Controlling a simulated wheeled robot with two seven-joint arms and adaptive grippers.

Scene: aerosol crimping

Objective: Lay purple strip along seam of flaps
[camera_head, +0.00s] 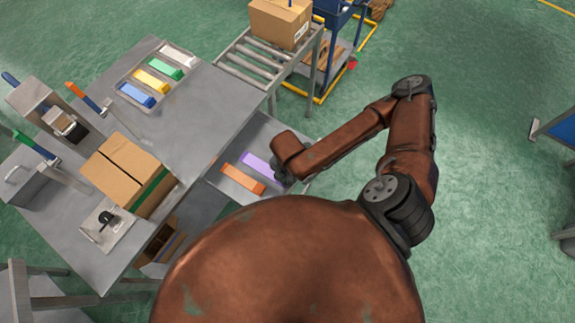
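The purple strip (257,162) lies on a grey side surface to the right of the main bench, beside an orange strip. The cardboard box (118,164) stands on the main bench at the left, its top flaps folded down and meeting in a seam that looks bare. A green band shows on its right side. My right gripper (281,177) points down at the right end of the purple strip. It is small, dark and partly hidden by my arm, so its fingers and any contact with the strip are unclear. My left gripper is not in view.
The orange strip (243,179) lies close to the purple one. A tray (137,102) of blue, yellow, green and white strips sits at the bench's back. Tools with orange and green handles stand left of the box. A roller conveyor (262,62) carries another carton (280,24) behind.

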